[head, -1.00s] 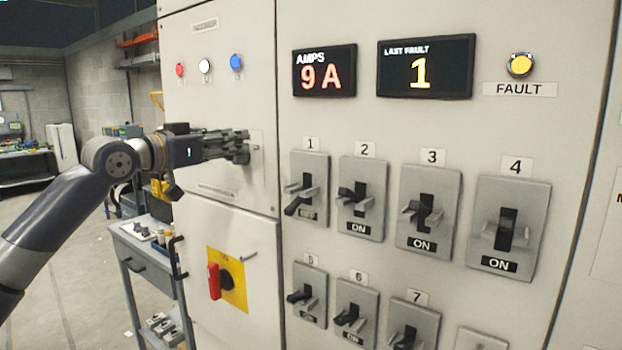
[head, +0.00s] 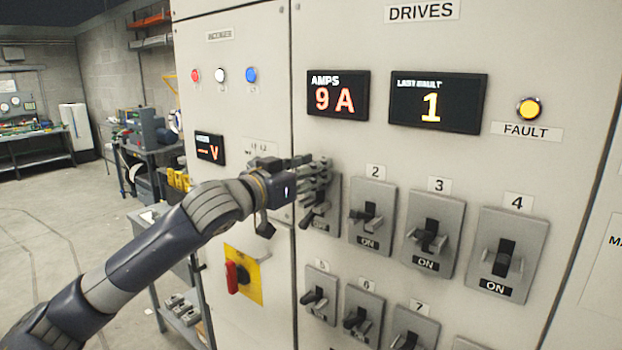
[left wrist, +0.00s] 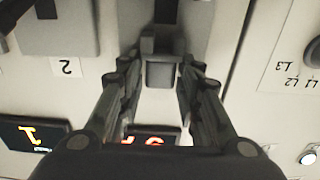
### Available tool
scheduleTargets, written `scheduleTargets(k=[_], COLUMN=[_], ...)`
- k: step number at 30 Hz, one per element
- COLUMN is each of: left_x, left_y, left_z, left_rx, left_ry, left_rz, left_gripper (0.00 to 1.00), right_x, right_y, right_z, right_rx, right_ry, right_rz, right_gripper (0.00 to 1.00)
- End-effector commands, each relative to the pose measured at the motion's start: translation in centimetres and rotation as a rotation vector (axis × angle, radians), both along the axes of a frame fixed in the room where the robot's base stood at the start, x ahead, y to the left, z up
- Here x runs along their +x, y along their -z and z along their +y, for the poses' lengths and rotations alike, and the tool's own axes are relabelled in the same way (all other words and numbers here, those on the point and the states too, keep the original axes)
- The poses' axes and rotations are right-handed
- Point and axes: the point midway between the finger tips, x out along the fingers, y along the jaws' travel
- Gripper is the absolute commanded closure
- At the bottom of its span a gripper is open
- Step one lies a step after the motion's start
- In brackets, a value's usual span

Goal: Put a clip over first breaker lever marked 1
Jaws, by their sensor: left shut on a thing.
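Breaker 1 (head: 325,222) is the leftmost grey plate of the upper row. Its lever (head: 308,215) shows below my fingers, slanting down to the left. My left gripper (head: 322,170) covers the top of this plate and hides the label 1. In the left wrist view, turned upside down, my left gripper (left wrist: 160,75) is shut on a small grey block, which looks like the clip (left wrist: 160,73). A dark lever slot (left wrist: 166,10) shows just beyond it. I cannot tell whether the clip touches the breaker. My right gripper is not in view.
Breakers 2 (head: 372,217), 3 (head: 433,235) and 4 (head: 507,255) stand to the right with protruding levers. A lower row sits beneath. A red rotary handle (head: 232,277) juts out below my arm. Displays (head: 438,102) are above.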

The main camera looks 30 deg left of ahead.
Motion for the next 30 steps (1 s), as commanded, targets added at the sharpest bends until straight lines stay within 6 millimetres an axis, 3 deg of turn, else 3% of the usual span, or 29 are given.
scheduleTargets(k=[9, 22, 23, 25, 30], left_x=[0.0, 0.0, 0.0, 0.0, 0.0], left_y=[3.2, 3.8, 3.7, 3.7, 3.7], left_z=[0.0, 0.0, 0.1, 0.1, 0.1], left_rx=[-0.001, 0.000, 0.000, 0.000, 0.000], left_ry=[0.000, 0.000, 0.000, 0.000, 0.000], left_rz=[0.005, 0.001, 0.001, 0.001, 0.002], left_gripper=[0.92, 0.92, 0.63, 0.48, 0.48], right_x=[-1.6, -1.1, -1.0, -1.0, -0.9], right_y=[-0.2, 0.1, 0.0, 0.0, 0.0], right_z=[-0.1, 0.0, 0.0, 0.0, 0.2], right_rx=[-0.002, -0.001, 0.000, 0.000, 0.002], right_ry=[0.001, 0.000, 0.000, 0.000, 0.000], right_rz=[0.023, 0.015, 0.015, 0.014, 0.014], right_gripper=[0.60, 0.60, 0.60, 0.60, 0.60])
